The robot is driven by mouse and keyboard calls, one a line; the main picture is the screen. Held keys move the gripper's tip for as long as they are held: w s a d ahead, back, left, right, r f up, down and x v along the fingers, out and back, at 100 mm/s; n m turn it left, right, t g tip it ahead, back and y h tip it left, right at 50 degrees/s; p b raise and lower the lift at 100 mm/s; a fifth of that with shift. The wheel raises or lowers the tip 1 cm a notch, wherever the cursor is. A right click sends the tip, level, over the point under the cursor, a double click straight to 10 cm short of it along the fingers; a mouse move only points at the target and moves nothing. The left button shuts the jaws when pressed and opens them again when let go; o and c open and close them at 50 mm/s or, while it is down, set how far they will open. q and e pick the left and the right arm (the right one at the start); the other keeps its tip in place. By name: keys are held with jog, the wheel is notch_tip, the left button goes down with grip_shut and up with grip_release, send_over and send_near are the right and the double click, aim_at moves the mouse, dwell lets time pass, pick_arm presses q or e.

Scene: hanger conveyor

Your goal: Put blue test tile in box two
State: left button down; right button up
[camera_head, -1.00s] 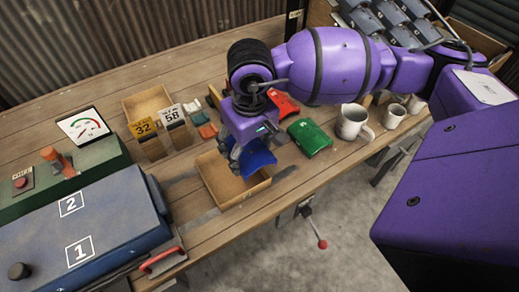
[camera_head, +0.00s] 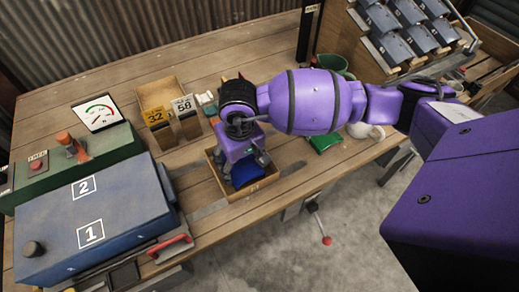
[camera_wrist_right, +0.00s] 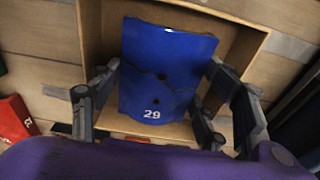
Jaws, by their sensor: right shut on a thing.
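The tile is low within the outline of an open wooden box (camera_head: 255,192), whose wall also shows in the wrist view (camera_wrist_right: 246,52). I cannot tell whether the tile touches the box floor. My wrist hides much of the tile from the head. My left gripper is not in view.
A blue machine (camera_head: 130,205) with lids marked 1 and 2 stands left. Behind are another wooden box (camera_head: 157,88) and tiles marked 32 (camera_head: 156,117) and 58 (camera_head: 184,105). A green tile (camera_head: 323,143) and a white mug (camera_head: 366,131) lie right of the box.

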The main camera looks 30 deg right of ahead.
jog(key=shift+w+f, duration=0.1)
jog(key=shift+f, duration=0.05)
jog(key=o, duration=1)
jog(key=shift+o, duration=0.2)
jog(key=shift+r, duration=0.25)
jog(key=shift+r, duration=0.3)
notch_tip(320, 180, up, 11)
jog(key=s, duration=0.1)
jog(key=shift+r, duration=0.2)
